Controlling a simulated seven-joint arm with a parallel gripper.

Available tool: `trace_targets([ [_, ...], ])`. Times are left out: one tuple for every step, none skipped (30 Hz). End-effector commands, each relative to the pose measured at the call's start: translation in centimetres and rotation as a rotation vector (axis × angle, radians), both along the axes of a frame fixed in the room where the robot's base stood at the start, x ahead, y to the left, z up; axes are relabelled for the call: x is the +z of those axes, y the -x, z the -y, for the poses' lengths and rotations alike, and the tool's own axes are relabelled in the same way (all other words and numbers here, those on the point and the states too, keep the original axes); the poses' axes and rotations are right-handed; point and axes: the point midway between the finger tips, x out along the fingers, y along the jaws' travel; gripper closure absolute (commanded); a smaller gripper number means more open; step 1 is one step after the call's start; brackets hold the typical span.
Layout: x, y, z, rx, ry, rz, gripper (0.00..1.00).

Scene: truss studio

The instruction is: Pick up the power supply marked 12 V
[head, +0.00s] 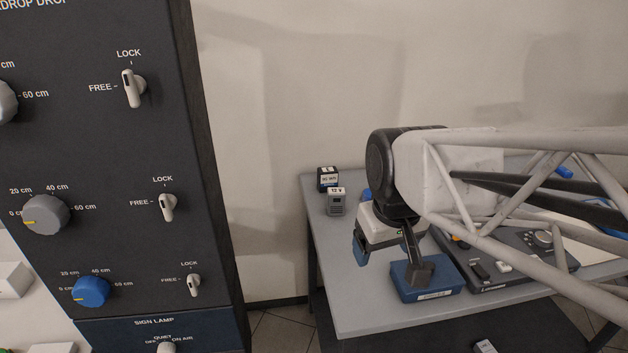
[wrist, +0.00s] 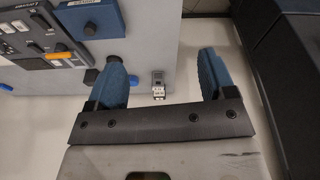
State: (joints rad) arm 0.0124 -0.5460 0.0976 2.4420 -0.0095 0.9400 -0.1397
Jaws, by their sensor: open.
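A blue box (head: 418,292) lies below my gripper, beside a control panel (head: 500,280). The grey table (head: 335,285) is bare at its front left. A tall dark cabinet (head: 110,140) rises left of it.

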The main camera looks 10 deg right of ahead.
Motion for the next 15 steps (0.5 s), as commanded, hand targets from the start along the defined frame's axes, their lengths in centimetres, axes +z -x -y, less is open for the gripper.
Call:
trace_targets([
  [0.2,-1.3,0.1,0.029,0.006,-0.008,0.23],
  [0.3,-2.0,0.1,0.048,0.009,-0.011,0.23],
  [0.4,-3.0,0.1,0.075,0.015,-0.017,0.23],
  [0.5,-3.8,0.2,0.097,0.019,-0.020,0.23],
  [0.6,-4.5,0.2,0.117,0.023,-0.024,0.23],
  [0.7,-5.5,0.2,0.143,0.028,-0.028,0.23],
  [0.7,-6.3,0.3,0.164,0.031,-0.031,0.23],
  [0.8,-7.0,0.3,0.184,0.035,-0.036,0.23],
  [0.8,-8.0,0.4,0.212,0.039,-0.039,0.23],
  [0.8,-8.8,0.4,0.232,0.043,-0.044,0.23],
  [0.8,-9.6,0.4,0.252,0.047,-0.047,0.23],
  [0.8,-10.6,0.5,0.279,0.051,-0.051,0.23],
  [0.7,-11.4,0.5,0.300,0.054,-0.055,0.23],
  [0.7,-12.1,0.6,0.319,0.057,-0.058,0.23],
  [0.6,-13.1,0.6,0.346,0.061,-0.063,0.23],
])
